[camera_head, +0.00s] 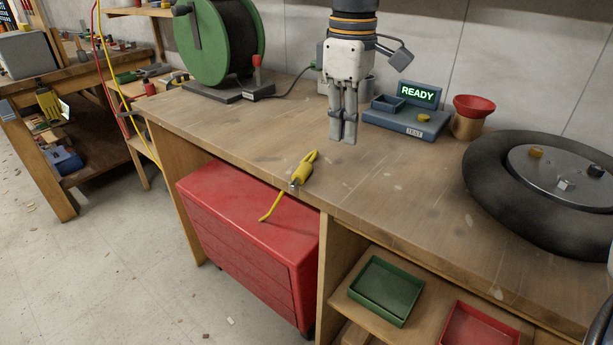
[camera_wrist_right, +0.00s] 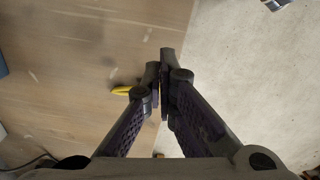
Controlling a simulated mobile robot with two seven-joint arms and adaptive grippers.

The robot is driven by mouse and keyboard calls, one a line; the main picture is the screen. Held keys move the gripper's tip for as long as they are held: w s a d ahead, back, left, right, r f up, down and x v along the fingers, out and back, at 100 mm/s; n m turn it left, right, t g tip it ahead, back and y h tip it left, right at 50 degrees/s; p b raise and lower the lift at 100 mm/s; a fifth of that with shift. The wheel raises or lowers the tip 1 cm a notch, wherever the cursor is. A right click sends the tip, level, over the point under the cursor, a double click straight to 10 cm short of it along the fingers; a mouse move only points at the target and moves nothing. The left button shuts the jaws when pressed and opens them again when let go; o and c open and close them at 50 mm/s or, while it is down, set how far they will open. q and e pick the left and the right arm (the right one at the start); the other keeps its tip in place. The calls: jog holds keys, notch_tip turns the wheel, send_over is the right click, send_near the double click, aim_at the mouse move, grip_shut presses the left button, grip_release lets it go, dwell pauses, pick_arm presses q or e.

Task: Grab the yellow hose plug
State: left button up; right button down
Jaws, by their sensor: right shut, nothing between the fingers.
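The yellow hose plug (camera_head: 303,171) lies on the workbench (camera_head: 240,146) at its front edge. A short yellow tail (camera_head: 270,208) hangs from it over the edge, in front of the red cabinet. My right gripper (camera_head: 343,138) points down over the bench, behind and to the right of the plug in the head view. Its fingers are together with nothing between them. In the right wrist view a bit of yellow, likely the plug, (camera_wrist_right: 121,90) shows beside the left finger of the gripper (camera_wrist_right: 165,62), partly hidden by it. My left gripper is not in view.
A green hose reel (camera_head: 205,45) stands at the back left. A blue device reading READY (camera_head: 405,121), a red-topped pot (camera_head: 470,116) and a black tyre (camera_head: 490,205) stand to the right. A red cabinet (camera_head: 245,235) and green tray (camera_head: 386,290) sit below the bench top.

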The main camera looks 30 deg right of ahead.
aim_at(321, 184)
notch_tip(321, 184, down, 10)
jog(key=shift+w+r, duration=0.1)
jog(key=shift+w, duration=0.05)
jog(key=w, duration=0.1)
jog(key=w+a+f+b, duration=0.1)
jog(key=shift+w+a+f, duration=0.1)
jog(key=shift+w+a, duration=0.15)
jog(key=shift+w, duration=0.1)
jog(key=shift+w+a, duration=0.2)
jog(key=shift+w, duration=0.1)
pick_arm(q)
jog(key=shift+s+f+g, duration=0.4)
jog(key=shift+s+f, duration=0.25)
jog(key=shift+f, duration=0.2)
pick_arm(e)
jog(key=shift+w+r, duration=0.1)
jog(key=shift+r, duration=0.2)
